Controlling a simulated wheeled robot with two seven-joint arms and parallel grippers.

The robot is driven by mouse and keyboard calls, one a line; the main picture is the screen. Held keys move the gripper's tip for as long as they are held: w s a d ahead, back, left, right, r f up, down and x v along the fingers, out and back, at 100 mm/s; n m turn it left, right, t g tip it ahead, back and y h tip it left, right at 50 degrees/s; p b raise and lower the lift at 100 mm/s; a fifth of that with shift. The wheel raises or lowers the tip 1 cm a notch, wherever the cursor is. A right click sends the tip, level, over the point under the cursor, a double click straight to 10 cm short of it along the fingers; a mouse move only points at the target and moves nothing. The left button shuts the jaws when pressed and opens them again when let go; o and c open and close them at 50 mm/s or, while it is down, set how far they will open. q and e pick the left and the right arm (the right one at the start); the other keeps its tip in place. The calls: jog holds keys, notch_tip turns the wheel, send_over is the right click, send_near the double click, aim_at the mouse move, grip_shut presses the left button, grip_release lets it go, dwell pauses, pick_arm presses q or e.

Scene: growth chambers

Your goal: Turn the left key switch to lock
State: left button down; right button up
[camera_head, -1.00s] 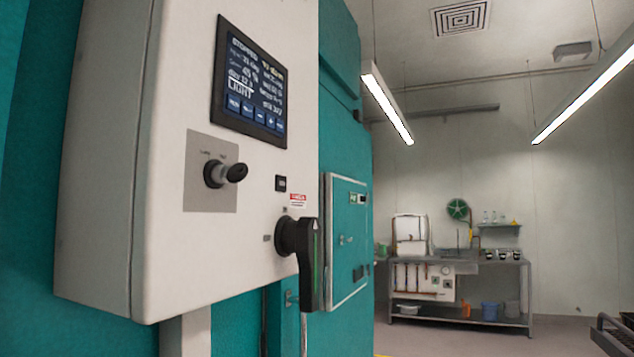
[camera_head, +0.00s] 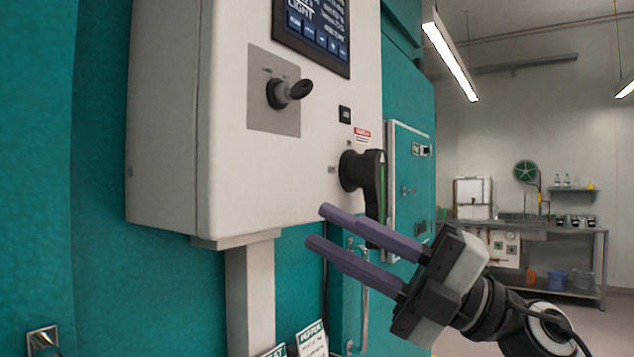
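The key switch (camera_head: 284,93) is a black round barrel with a key in it, on a grey square plate (camera_head: 259,115) on the white control box. The key (camera_head: 299,89) points to the right in the picture. Small labels above the switch are too small to read. My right gripper (camera_head: 316,226) comes in from the lower right, with two long purple fingers. The fingers are apart with nothing between them. It is below the key switch and in front of the box's lower edge, touching neither. My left gripper is not in view.
A black rotary handle (camera_head: 373,190) sits on the box to the right of the switch, just above my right gripper's fingers. A screen (camera_head: 312,32) is above the switch. A teal door latch (camera_head: 356,255) and signs (camera_head: 311,338) are below. The box front (camera_head: 240,170) around the switch is clear.

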aim_at(312, 89)
jog(key=s+d+r+n+t+h+b, duration=0.1)
jog(key=s+d+r+n+t+h, duration=0.2)
jog(key=r, duration=0.5)
jog(key=s+d+r+n+t+h+b, duration=0.1)
jog(key=s+d+r+n+t+h, duration=0.15)
jog(key=s+r+h, duration=0.45)
jog(key=w+a+p, duration=0.1)
jog(key=w+a, duration=0.1)
jog(key=w+a+r+y, duration=0.1)
jog(key=w+a, duration=0.2)
jog(key=w+a+g+y+p, duration=0.1)
jog(key=w+a, duration=0.2)
jog(key=shift+r+p, duration=0.25)
jog(key=shift+p, duration=0.1)
grip_shut()
